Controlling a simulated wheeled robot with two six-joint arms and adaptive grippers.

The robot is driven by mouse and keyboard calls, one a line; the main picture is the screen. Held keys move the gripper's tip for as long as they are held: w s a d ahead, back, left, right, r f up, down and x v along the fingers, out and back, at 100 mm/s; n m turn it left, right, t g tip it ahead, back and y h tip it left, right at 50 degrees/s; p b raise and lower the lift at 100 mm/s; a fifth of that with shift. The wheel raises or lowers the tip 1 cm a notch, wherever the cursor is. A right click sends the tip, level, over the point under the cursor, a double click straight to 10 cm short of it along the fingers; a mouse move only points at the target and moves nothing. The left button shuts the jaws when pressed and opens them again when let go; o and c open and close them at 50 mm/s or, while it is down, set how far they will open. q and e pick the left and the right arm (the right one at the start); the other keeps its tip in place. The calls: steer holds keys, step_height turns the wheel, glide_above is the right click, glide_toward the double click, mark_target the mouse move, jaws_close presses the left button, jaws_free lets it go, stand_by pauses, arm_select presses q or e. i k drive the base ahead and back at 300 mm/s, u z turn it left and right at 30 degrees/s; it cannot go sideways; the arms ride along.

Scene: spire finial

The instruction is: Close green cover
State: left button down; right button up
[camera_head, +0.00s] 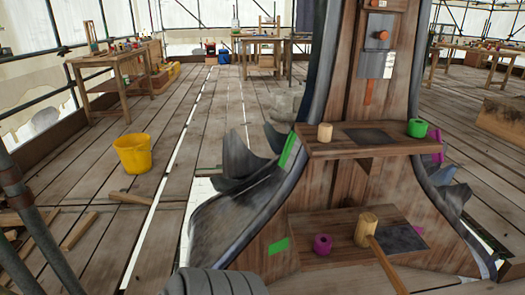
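I see several green things on or by the wooden spire structure (365,190) and cannot tell which is the green cover. A narrow green strip (287,150) stands along the structure's left edge, above the dark curled leaf ornament. A flat green patch (278,246) lies on the sloping wood at the lower left. A green ring-like cylinder (417,128) stands at the right of the upper shelf. Neither my left nor my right gripper is in view.
The upper shelf (320,151) also bears a pale wooden cylinder (325,132). On the lower ledge are a magenta cylinder (322,244) and a wooden mallet (367,230). A yellow bucket (133,153) stands on the plank floor at left. Workbenches stand farther back.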

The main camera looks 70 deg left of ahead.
mark_target(293, 145)
steer(key=u, duration=1.3)
steer(key=i, duration=0.1)
steer(key=u, duration=0.1)
